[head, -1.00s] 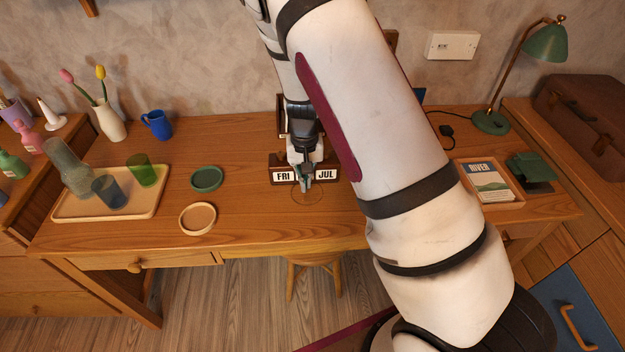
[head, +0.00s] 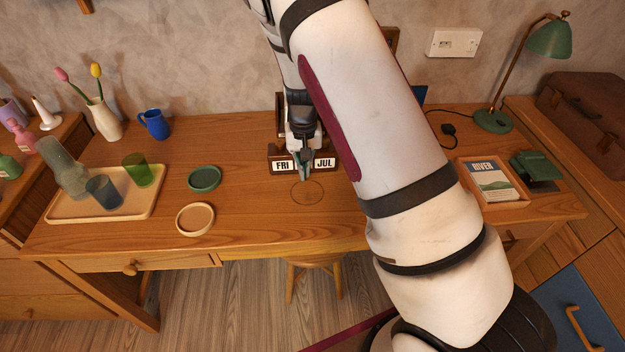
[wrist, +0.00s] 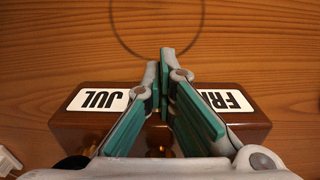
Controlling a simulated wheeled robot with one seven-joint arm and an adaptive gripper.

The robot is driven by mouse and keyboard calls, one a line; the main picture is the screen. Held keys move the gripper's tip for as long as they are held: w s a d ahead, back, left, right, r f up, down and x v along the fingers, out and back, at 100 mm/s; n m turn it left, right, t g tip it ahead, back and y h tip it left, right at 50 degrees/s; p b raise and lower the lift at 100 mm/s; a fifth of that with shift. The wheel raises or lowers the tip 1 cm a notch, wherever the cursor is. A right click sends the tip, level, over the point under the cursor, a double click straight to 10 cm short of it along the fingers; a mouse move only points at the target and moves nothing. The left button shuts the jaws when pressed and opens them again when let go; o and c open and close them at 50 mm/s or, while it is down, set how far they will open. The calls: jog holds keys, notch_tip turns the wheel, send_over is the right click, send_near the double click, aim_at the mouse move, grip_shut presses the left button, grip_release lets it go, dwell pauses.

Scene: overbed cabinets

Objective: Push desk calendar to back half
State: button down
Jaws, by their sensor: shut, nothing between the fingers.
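The desk calendar (head: 283,166), a dark brown block with white FRI and JUL cards, stands on the wooden desk (head: 250,225). It is behind a thin dark ring (head: 308,192) drawn on the desk top. My gripper (head: 304,178) is shut and empty, pointing down at the calendar's front middle, between the two cards. In the wrist view, the green-padded fingers (wrist: 166,58) lie across the middle of the calendar (wrist: 68,123) and hide part of the FRI card. I cannot tell whether they touch it. My arm hides the area behind and right of the calendar.
A tray (head: 75,210) with glasses and a vase stands at left. A green dish (head: 205,178) and a tan dish (head: 195,219) lie nearer the calendar. A RIVER book (head: 492,180) and a lamp (head: 493,120) are at right. The desk in front of the calendar is clear.

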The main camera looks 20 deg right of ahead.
jog(key=shift+w+d, duration=0.2)
jog(key=shift+w, duration=0.35)
jog(key=shift+w+b, duration=0.1)
jog(key=shift+b, duration=0.2)
jog(key=shift+w+d+b, duration=0.25)
jog(key=shift+w+b, duration=0.2)
jog(key=shift+w, duration=0.3)
jog(key=shift+w+d+b, duration=0.3)
jog(key=shift+w+b, duration=0.15)
jog(key=shift+w, duration=0.3)
jog(key=shift+w+d+b, duration=0.25)
jog(key=shift+w+b, duration=0.2)
jog(key=shift+w, duration=0.3)
jog(key=shift+w, duration=0.15)
jog(key=shift+w+d+b, duration=0.15)
jog(key=shift+w+b, duration=0.2)
jog(key=shift+w, duration=0.05)
jog(key=shift+s+a+p, duration=0.25)
jog(key=shift+s+p, duration=0.2)
jog(key=shift+s, duration=0.35)
jog(key=shift+s+a+p, duration=0.25)
jog(key=shift+s+p, duration=0.2)
jog(key=shift+s, duration=0.3)
